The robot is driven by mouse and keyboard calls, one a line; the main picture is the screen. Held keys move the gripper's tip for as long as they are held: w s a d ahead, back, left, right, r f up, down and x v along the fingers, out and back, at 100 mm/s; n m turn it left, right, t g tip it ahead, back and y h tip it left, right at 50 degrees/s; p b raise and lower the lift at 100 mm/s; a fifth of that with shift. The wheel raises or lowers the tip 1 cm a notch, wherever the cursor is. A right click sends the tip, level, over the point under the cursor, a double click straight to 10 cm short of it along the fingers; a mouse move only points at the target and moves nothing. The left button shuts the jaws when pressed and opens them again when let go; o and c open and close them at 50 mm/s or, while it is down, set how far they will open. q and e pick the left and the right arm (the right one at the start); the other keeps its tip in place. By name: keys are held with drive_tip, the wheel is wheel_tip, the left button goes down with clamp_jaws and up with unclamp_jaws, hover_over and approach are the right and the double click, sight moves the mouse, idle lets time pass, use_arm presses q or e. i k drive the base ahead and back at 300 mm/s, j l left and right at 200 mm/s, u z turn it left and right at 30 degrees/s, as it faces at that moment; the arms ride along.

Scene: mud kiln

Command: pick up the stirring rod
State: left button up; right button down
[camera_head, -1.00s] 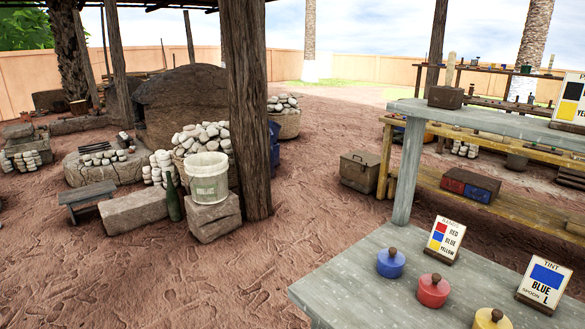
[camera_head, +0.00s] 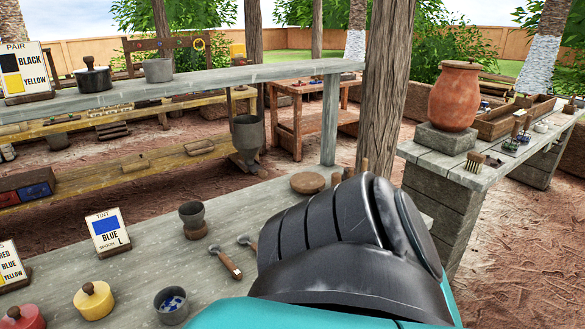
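I cannot clearly make out a stirring rod. A short upright wooden stick (camera_head: 336,179) shows just behind my arm at the back of the near bench (camera_head: 150,250), and a thinner upright piece stands right of it; my arm hides their lower parts. Two spoon-like tools, a nearer one (camera_head: 226,263) and a farther one (camera_head: 246,243), lie on the bench left of my arm. A black and teal link of my arm fills the lower middle. Neither gripper shows in the head view.
The bench also holds a dark cup (camera_head: 192,216), a bowl with blue contents (camera_head: 171,305), a round wooden disc (camera_head: 307,183), a yellow lidded pot (camera_head: 94,300) and a tint card (camera_head: 107,231). A raised shelf (camera_head: 215,84) spans behind. A post (camera_head: 385,100) stands behind my arm.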

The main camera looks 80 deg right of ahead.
sight(364, 160)
drive_tip(key=z, duration=3)
drive_tip(key=i+l+z, duration=0.35)
drive_tip(key=k+l, duration=0.1)
